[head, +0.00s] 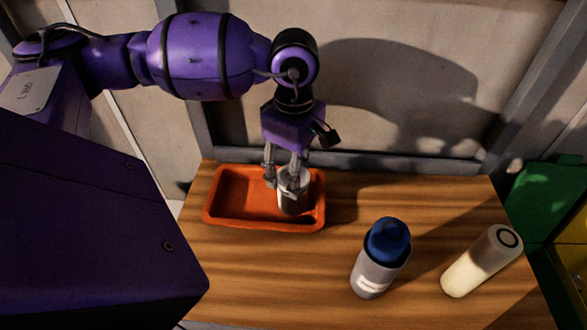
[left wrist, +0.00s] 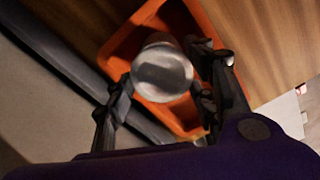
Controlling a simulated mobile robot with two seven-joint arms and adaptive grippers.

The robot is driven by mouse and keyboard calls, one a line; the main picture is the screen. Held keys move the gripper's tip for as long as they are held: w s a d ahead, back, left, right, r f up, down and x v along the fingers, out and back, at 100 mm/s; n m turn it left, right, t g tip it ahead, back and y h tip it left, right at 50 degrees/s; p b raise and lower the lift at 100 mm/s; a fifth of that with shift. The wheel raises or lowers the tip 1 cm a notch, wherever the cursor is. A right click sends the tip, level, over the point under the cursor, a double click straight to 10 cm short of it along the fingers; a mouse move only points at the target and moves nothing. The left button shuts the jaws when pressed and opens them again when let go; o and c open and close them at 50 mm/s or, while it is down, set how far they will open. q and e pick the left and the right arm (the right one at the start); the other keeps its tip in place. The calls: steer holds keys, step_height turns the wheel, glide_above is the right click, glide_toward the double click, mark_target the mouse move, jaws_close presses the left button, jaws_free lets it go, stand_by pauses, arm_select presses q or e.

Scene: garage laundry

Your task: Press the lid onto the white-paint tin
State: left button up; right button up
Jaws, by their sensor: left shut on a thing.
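A small grey-white metal tin (head: 293,197) is upright at the right end of an orange tray (head: 213,208). My left gripper (head: 286,176) comes down from above, shut on the tin with a finger on either side of its upper part. In the left wrist view the tin's round, shiny metal top (left wrist: 162,72) shows between the fingers, over the orange tray (left wrist: 118,48). I cannot tell whether this top is a separate lid, or whether the tin touches the tray floor. No loose lid shows. My right gripper is not in view.
On the wooden bench top (head: 325,275), a grey bottle with a blue cap (head: 383,258) stands right of the tray. A cream cylinder (head: 480,262) stands farther right. A wall is close behind the bench. A green container (head: 548,200) is beyond the right edge. The bench's front middle is clear.

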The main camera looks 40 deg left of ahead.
arm_select(q)
steer(key=shift+f, duration=0.25)
steer(key=shift+f+b, duration=0.3)
steer(key=shift+b, duration=0.1)
stand_by(0.8)
steer(key=o, duration=0.9)
steer(key=shift+c, duration=0.2)
steer(key=shift+o, duration=0.6)
steer(key=o, duration=0.4)
